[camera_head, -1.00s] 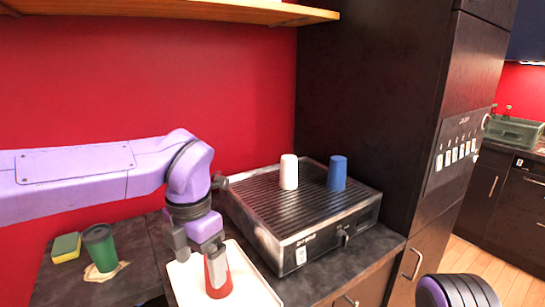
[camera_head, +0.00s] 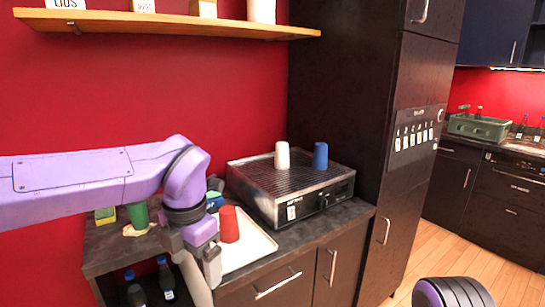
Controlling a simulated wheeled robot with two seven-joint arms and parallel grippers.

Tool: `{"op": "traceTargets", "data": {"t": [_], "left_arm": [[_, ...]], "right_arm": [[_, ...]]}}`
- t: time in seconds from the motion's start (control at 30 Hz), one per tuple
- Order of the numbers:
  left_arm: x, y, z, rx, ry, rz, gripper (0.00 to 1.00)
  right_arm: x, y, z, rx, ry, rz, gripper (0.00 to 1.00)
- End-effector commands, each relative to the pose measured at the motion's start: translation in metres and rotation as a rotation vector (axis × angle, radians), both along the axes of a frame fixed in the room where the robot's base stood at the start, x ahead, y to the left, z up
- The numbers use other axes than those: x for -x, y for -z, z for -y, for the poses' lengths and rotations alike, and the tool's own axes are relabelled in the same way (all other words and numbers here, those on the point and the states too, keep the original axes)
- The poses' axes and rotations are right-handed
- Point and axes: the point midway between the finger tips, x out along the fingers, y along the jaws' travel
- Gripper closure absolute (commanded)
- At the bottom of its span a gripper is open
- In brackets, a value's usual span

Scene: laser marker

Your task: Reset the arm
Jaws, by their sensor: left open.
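My left arm (camera_head: 90,175) is lilac and comes in from the left edge, bent downward at its wrist. My left gripper (camera_head: 194,258) points down, open, in front of the counter. A red cup (camera_head: 229,226) stands on a white tray (camera_head: 255,245), just right of the gripper and apart from it. Of my right arm (camera_head: 455,292) only a dark and purple ringed part shows at the bottom right. My right gripper is out of view.
A ribbed metal machine (camera_head: 290,180) holds a white cup (camera_head: 282,155) and a blue cup (camera_head: 320,156). A green cup (camera_head: 139,216) and a sponge (camera_head: 105,215) are partly behind my arm. Bottles (camera_head: 165,275) stand below the counter. A wooden shelf (camera_head: 165,25) is above.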

Motion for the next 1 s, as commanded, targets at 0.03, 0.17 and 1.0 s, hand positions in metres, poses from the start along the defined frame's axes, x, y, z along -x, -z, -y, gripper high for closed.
{"op": "traceTargets", "data": {"t": [0.03, 0.17, 1.0], "left_arm": [[-0.004, 0.001, -0.003, -0.023, 0.005, 0.027, 0.11], [-0.017, 0.007, -0.016, -0.097, 0.022, 0.103, 0.11], [0.078, 0.367, -0.126, -0.801, 1.560, 0.155, 0.11]], "right_arm": [[-0.001, 0.000, 0.000, 0.000, 0.000, 0.001, 0.57], [-0.001, 0.000, 0.000, 0.000, 0.000, 0.002, 0.57], [-0.001, 0.000, 0.000, 0.000, 0.000, 0.001, 0.57]]}}
